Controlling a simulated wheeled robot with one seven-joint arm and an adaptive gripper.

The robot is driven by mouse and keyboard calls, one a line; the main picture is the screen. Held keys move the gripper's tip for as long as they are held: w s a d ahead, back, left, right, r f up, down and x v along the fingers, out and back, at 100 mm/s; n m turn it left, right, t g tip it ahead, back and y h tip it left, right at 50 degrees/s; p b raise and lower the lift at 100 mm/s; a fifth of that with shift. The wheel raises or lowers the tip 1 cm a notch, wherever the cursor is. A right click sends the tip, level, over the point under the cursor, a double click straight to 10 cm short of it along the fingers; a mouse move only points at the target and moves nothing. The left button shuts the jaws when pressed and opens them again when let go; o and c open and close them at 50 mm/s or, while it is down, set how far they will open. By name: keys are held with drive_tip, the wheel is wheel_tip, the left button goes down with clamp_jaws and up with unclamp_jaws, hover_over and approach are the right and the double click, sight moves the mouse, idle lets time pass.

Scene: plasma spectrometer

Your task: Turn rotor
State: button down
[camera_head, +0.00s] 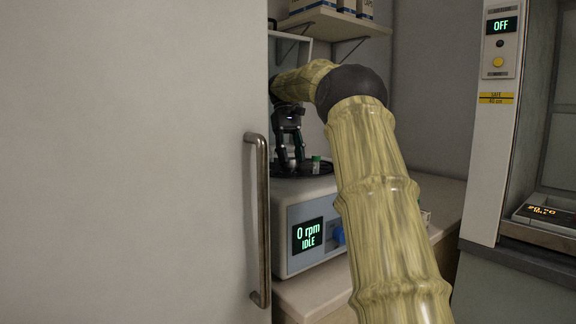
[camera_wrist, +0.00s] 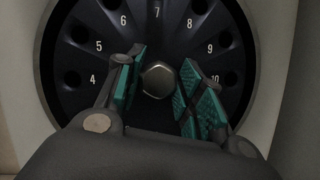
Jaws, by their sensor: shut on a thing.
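The black rotor (camera_wrist: 141,36) shows in the wrist view with numbered holes around it, 4 to 10 readable. A metal hex nut (camera_wrist: 159,80) stands at its centre. My gripper (camera_wrist: 160,88) has its teal-padded fingers on either side of the nut, shut on it; exact pad contact is hard to see. In the head view my gripper (camera_head: 291,162) points down onto the rotor of the grey centrifuge (camera_head: 310,203). The centrifuge display (camera_head: 308,235) reads 0 rpm, IDLE.
A pale door or panel with a metal handle (camera_head: 262,220) fills the left and hides part of the centrifuge. A blue knob (camera_head: 338,234) is partly behind my arm. A shelf (camera_head: 335,24) with boxes hangs above. A hood (camera_head: 500,120) reading OFF stands right.

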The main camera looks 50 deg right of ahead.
drive_tip(key=shift+d+r+b, duration=0.15)
drive_tip(key=shift+r+b, duration=0.15)
drive_tip(key=shift+b, duration=0.1)
idle(0.3)
drive_tip(key=c, duration=0.9)
unclamp_jaws()
drive_tip(key=shift+d+f, duration=0.1)
drive_tip(key=shift+f, duration=0.1)
drive_tip(key=p, duration=0.3)
drive_tip(key=shift+r, duration=0.2)
